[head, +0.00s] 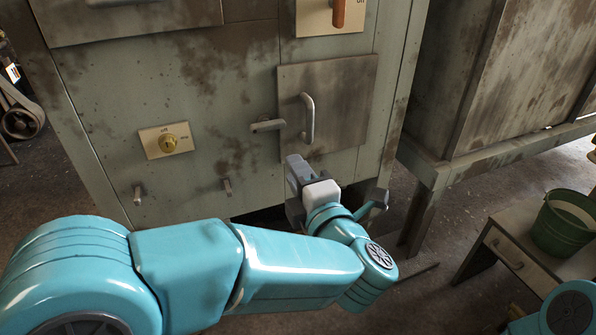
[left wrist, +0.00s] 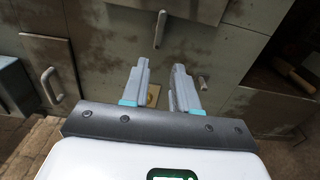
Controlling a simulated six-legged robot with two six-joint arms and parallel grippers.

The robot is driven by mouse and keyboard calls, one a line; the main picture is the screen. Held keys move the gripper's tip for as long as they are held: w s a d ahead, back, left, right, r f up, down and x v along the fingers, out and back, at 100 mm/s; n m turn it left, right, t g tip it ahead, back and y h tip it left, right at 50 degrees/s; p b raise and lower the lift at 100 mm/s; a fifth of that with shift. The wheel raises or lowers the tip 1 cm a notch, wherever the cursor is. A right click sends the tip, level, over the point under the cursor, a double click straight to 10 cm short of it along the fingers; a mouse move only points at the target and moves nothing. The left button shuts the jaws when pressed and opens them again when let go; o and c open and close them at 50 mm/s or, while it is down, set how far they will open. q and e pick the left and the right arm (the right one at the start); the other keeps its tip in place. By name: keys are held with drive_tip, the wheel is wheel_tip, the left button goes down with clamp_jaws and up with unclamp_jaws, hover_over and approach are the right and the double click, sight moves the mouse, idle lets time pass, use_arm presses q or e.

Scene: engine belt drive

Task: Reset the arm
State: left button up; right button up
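My left arm reaches in from the left in the head view. Its gripper (head: 292,190) is in front of the lower part of the grey-green cabinet (head: 225,110), below a square door panel (head: 345,95) with a curved handle (head: 307,118). In the left wrist view the two fingers of the left gripper (left wrist: 162,78) are apart with nothing held between them. A small yellowish plate (left wrist: 153,95) shows behind the gap. My right gripper is not in view; only a teal part of my body shows at the lower right of the head view.
A green bucket (head: 565,222) stands on a small drawer table (head: 515,255) at right. A belt pulley (head: 20,122) is at far left.

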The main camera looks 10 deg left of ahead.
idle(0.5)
use_arm(q)
wheel_tip(320, 180, down, 27)
drive_tip(key=w+a+m+g+h, duration=0.3)
drive_tip(key=m+h, duration=0.6)
drive_tip(key=m, duration=0.5)
drive_tip(key=s+f+m+g+h, duration=0.4)
drive_tip(key=s+f+m+g, duration=0.5)
drive_tip(key=s+f, duration=1.2)
drive_tip(key=s+r+g+p, duration=0.1)
drive_tip(key=s+r+p, duration=0.1)
drive_tip(key=r+p, duration=1.4)
drive_tip(key=s+d+r+g+h+p, duration=0.1)
drive_tip(key=s+r+p, duration=0.2)
drive_tip(key=r+p, duration=1.3)
drive_tip(key=shift+r+g+p, duration=0.3)
drive_tip(key=shift+r+p, duration=0.05)
drive_tip(key=shift+r, duration=0.4)
